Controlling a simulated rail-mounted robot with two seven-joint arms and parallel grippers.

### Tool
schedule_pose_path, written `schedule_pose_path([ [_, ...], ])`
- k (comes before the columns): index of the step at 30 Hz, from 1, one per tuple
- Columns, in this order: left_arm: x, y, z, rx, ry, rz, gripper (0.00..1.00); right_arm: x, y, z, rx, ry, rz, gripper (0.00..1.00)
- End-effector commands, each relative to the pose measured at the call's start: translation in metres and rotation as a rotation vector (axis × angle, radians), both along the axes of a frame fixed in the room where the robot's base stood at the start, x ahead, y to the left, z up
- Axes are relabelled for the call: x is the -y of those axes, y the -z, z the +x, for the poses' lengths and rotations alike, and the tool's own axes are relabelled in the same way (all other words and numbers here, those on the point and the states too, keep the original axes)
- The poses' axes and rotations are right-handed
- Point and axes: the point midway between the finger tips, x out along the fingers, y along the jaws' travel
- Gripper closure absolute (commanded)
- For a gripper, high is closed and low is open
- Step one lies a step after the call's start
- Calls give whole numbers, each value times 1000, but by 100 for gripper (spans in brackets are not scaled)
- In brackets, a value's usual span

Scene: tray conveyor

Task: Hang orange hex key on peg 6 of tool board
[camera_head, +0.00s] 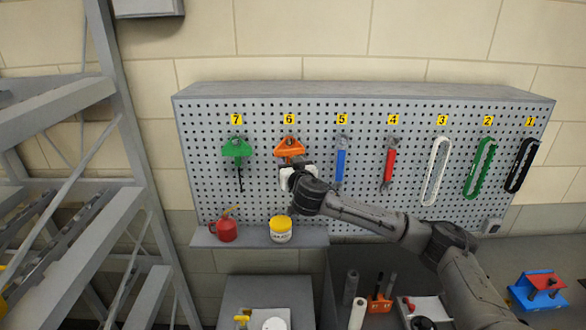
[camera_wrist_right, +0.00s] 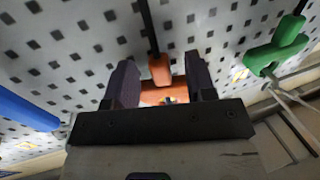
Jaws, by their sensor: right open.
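The orange hex key (camera_head: 290,147) is at peg 6 of the tool board (camera_head: 265,190), its orange handle just under the yellow 6 label (camera_head: 289,118). My right gripper (camera_head: 291,176) is in front of the board, just below the handle, and hides the lower part of the key. In the right wrist view, the open fingers of my right gripper (camera_wrist_right: 160,72) stand on either side of the orange handle (camera_wrist_right: 160,70), with gaps to it. The key's dark shaft (camera_wrist_right: 148,25) runs up from it in that view. The peg itself is hidden. My left gripper is not in view.
A green hex key (camera_head: 237,148) hangs at peg 7, left of my right gripper. A blue-handled tool (camera_head: 341,163) hangs at peg 5, to its right. A red oil can (camera_head: 227,231) and a yellow-lidded jar (camera_head: 280,229) stand on the ledge below.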

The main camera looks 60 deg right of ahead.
Motion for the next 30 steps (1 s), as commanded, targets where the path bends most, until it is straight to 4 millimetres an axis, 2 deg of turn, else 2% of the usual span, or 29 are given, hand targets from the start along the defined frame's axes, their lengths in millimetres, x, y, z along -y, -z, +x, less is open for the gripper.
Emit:
schedule_pose_path([
  [5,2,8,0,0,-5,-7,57,-9,3,-10,-1,-2,-2,50],
  [21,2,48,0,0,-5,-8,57,-72,4,-74,1,-4,1,50],
  [30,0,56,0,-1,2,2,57,-91,0,-96,2,-2,1,50],
])
